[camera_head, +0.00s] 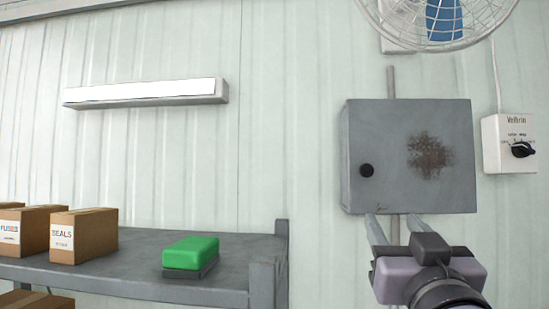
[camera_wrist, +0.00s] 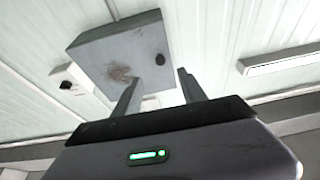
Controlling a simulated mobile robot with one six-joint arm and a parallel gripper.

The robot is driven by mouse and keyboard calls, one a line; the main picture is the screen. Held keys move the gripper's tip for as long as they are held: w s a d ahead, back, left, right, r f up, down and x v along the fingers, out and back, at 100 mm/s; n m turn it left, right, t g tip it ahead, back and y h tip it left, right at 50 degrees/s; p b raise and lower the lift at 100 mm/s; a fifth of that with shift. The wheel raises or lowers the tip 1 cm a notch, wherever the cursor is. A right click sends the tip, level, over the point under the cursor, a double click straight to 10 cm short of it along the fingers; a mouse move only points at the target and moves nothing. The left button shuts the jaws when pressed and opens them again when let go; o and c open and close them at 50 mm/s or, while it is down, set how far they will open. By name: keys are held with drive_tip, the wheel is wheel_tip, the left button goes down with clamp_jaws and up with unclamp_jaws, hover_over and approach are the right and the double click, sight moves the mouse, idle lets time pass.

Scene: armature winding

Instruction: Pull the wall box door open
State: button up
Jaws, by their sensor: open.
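The grey wall box (camera_head: 400,140) hangs on the ribbed wall at the right in the head view. Its door is shut and has a rust patch in the middle right and a round black knob (camera_head: 367,170) near its left edge. My gripper (camera_head: 393,216) is open and empty, just below the box's lower edge in the head view. In the wrist view the wall box (camera_wrist: 105,50) shows tilted beyond my gripper (camera_wrist: 158,80). The knob (camera_wrist: 160,59) appears there between the two finger directions, beyond the tips. The gripper looks apart from the knob.
A white control box (camera_head: 508,143) with a black dial is on the wall right of the wall box. A fan (camera_head: 440,22) is above. A shelf (camera_head: 235,272) at the lower left bears cardboard boxes (camera_head: 84,235) and a green-topped block (camera_head: 190,252). A light strip (camera_head: 150,93) is on the wall.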

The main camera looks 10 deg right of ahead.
sight(367, 170)
drive_tip(key=p+x, duration=0.2)
drive_tip(key=x, duration=0.4)
drive_tip(key=r+p+x, duration=0.1)
drive_tip(key=p+x, duration=0.1)
drive_tip(key=x, duration=0.3)
drive_tip(key=r+p+x, duration=0.1)
drive_tip(key=p+x, duration=0.1)
drive_tip(key=x, duration=0.4)
drive_tip(key=shift+s+d+r, duration=0.1)
drive_tip(key=shift+d, duration=0.15)
drive_tip(key=shift+w+d+p, duration=0.15)
drive_tip(key=shift+w+p, duration=0.2)
drive_tip(key=shift+w, duration=0.1)
drive_tip(key=shift+s+t, duration=0.15)
drive_tip(key=shift+t, duration=0.15)
drive_tip(key=shift+c, duration=0.4)
clamp_jaws()
